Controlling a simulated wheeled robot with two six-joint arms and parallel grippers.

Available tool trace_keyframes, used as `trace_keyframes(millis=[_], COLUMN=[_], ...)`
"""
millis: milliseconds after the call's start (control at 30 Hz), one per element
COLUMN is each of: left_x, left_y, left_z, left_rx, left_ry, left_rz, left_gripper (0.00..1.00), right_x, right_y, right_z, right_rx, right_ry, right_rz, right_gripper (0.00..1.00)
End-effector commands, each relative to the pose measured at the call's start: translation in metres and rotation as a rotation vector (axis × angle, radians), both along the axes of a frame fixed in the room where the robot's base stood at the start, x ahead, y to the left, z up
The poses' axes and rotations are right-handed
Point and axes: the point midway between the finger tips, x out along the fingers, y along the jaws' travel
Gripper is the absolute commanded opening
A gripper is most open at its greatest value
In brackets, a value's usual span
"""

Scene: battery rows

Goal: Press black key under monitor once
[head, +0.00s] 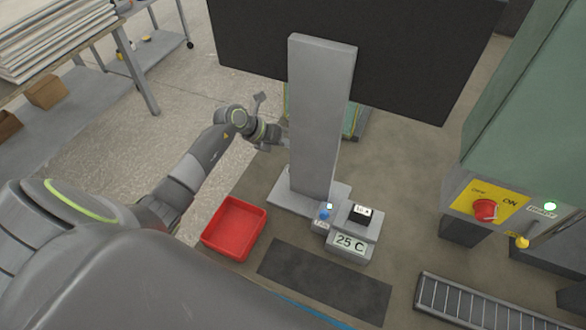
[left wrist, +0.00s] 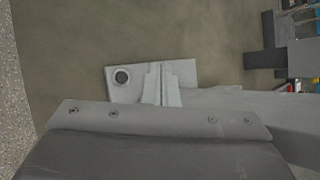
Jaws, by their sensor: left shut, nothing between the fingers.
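The black key (head: 360,214) sits on top of a small grey box with a "25 C" display (head: 350,243), at the foot of the monitor's stand. A blue button (head: 325,213) is just left of it. The dark monitor (head: 400,60) is above, on a grey column (head: 318,120). My left gripper (head: 280,138) is at the column's left edge, above and to the left of the key and well apart from it. Its fingertips are partly hidden there. In the left wrist view the fingers (left wrist: 162,84) are together and empty. My right gripper is not in view.
A red tray (head: 234,228) lies left of the box, and a dark mat (head: 324,281) in front. A roller conveyor (head: 480,305) is at the lower right. A green machine with a red knob (head: 485,209) stands at the right. The column stands between my left gripper and the right side.

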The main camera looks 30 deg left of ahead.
Motion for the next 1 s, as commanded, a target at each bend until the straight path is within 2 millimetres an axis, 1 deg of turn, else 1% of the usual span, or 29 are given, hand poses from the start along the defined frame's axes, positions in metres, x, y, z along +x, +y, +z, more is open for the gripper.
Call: trace_keyframes(millis=[167,333,467,800,900,1000], left_x=[0.000,0.000,0.000,0.000,0.000,0.000], left_y=[0.000,0.000,0.000,0.000,0.000,0.000], left_z=[-0.003,-0.013,-0.028,-0.076,-0.084,-0.088], left_rx=[-0.001,-0.002,-0.003,-0.003,-0.003,-0.003], left_ry=[0.000,0.001,0.001,0.000,0.000,-0.001], left_rz=[0.000,0.001,0.000,0.002,0.001,0.001], left_gripper=[0.00,0.00,0.00,0.00,0.00,0.00], right_x=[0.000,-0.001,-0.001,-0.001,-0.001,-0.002], right_y=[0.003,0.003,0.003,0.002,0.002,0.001], right_z=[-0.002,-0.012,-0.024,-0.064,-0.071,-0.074], right_rx=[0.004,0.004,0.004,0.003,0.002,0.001], right_ry=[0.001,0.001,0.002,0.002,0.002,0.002], right_rz=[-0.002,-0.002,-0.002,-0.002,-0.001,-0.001], right_gripper=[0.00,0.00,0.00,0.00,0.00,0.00])
